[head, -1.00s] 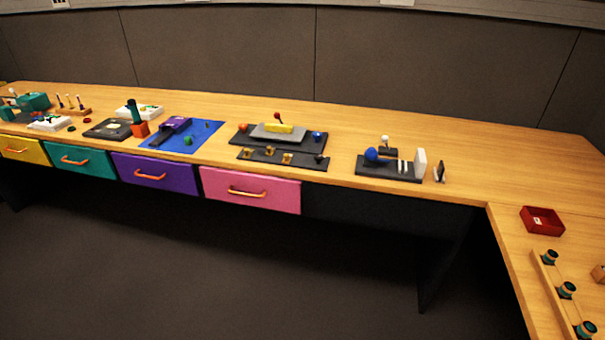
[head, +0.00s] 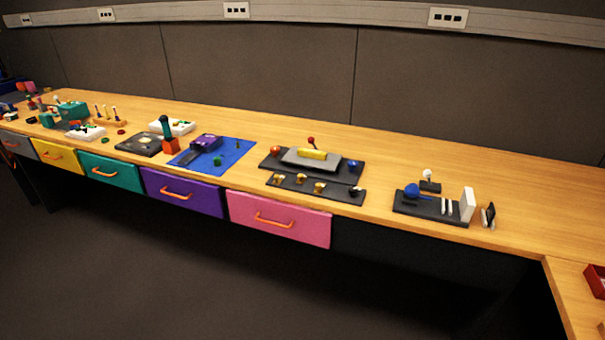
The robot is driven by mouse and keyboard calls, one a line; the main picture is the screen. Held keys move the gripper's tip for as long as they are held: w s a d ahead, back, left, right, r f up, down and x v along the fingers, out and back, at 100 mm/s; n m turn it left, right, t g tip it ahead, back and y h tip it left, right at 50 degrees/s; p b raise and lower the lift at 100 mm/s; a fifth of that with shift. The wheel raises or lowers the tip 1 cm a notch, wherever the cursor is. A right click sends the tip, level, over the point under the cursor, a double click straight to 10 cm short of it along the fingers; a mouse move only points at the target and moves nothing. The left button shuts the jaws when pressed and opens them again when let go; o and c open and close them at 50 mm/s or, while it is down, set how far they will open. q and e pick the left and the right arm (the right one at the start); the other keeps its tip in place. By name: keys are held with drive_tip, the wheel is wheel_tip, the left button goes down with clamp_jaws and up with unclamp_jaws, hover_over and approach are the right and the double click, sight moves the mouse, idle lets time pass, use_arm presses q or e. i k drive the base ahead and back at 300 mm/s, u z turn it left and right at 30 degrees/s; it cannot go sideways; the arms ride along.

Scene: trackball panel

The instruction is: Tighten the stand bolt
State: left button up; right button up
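A long wooden bench (head: 430,165) runs across the head view, seen from some distance. A dark panel (head: 430,208) with a blue ball (head: 411,190) and upright white plates (head: 468,205) sits near its right end. Left of it is a dark board (head: 268,162) with a grey block (head: 318,165), a yellow bar and red and blue knobs. A strip (head: 340,193) with several brass-coloured pieces lies in front of that board. I cannot tell which part is the stand bolt; details are too small. Neither of my grippers is in view.
Colored drawers with orange handles, including a pink one (head: 280,220), sit under the front edge. A blue mat (head: 235,155) and several small devices fill the left half. A red tray (head: 596,281) is cut off at the right edge. Dark floor (head: 150,270) in front is clear.

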sight(353, 190)
drive_tip(key=u, duration=0.3)
drive_tip(key=i, duration=0.95)
drive_tip(key=z, duration=0.75)
drive_tip(key=i, duration=0.6)
drive_tip(key=z, duration=0.65)
